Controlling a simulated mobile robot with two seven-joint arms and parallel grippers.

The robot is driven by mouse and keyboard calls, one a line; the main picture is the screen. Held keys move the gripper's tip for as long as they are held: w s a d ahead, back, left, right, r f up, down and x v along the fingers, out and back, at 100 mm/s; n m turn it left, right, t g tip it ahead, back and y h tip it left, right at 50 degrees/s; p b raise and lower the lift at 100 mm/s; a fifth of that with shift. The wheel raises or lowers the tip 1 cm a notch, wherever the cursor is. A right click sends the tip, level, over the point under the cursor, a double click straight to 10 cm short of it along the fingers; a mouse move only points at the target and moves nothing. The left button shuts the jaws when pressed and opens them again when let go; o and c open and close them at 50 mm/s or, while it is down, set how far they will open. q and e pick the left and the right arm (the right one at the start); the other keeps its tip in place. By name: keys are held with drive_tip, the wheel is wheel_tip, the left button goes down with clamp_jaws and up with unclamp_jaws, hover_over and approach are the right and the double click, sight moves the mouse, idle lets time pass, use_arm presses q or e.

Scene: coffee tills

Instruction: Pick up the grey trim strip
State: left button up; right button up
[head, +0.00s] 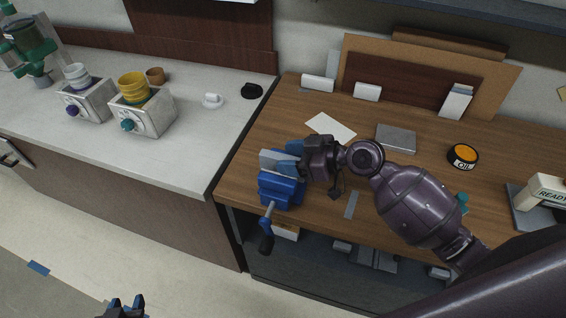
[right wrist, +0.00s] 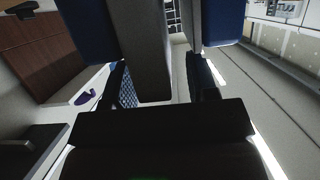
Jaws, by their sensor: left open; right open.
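A grey strip (head: 277,161) sits at the top of the blue vise (head: 283,188) on the wooden bench. In the right wrist view a grey strip (right wrist: 152,50) reaches down between blue vise parts and between my open fingers. My right gripper (head: 294,153) is at the vise, open around the strip; in the right wrist view its fingers (right wrist: 163,85) stand either side, with a clear gap on the right. Another flat grey strip (head: 351,205) lies near the bench's front edge. I cannot tell which is the trim strip. My left gripper (head: 126,306) is open and empty, low over the floor.
The vise handle (head: 267,228) sticks out past the bench front. A white sheet (head: 331,128), a grey block (head: 396,138) and an oil tin (head: 463,156) lie on the bench. A white counter (head: 190,125) with cups and machines stands to the left.

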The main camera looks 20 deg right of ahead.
drive_tip(key=shift+w+a, duration=0.1)
drive_tip(key=shift+a, duration=0.05)
clamp_jaws()
idle(0.4)
